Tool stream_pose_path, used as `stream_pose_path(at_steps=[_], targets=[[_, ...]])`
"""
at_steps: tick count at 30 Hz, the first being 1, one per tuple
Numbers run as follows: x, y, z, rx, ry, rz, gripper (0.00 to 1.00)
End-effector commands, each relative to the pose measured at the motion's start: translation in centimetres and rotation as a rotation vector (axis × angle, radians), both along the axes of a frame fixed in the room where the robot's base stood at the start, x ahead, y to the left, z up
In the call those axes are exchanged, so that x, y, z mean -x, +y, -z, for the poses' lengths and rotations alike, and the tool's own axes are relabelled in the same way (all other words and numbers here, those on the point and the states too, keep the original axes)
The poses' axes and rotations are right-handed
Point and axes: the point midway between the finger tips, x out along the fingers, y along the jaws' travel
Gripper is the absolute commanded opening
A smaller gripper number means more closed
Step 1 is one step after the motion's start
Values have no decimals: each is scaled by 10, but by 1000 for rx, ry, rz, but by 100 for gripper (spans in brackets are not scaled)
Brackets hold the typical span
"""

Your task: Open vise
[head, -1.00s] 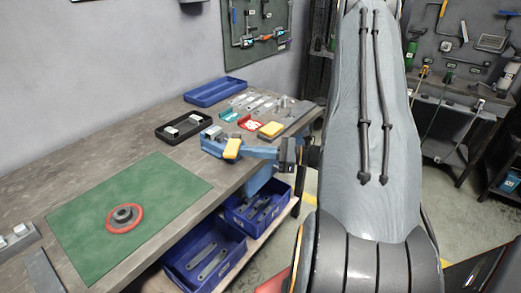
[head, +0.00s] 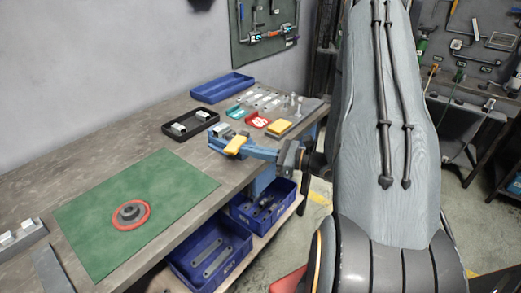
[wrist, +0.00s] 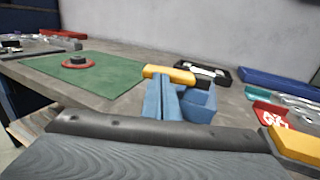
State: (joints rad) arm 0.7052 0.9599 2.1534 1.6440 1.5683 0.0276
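The blue vise (head: 262,152) is fixed at the right front edge of the workbench, with a yellow block (head: 236,146) at its jaws. Its blue slide runs out past the edge to a dark end piece (head: 291,157), close beside my sleeved arm. In the wrist view the vise (wrist: 180,101) stands in the middle with the yellow block (wrist: 170,74) on top; I cannot tell how wide its jaws stand. My fingers cannot be made out, and my arm hides whatever lies behind the vise's end.
A green mat (head: 90,240) with a red ring lies on the left of the bench. Blue crates (head: 207,253) sit on the shelf below.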

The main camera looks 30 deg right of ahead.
Motion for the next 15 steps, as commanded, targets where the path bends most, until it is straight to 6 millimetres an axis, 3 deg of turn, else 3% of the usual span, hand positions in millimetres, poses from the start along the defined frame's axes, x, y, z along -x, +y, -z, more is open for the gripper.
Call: stream_pose_path(at_steps=[15], targets=[[-7, 21, 0, -1, 1, -2, 0]])
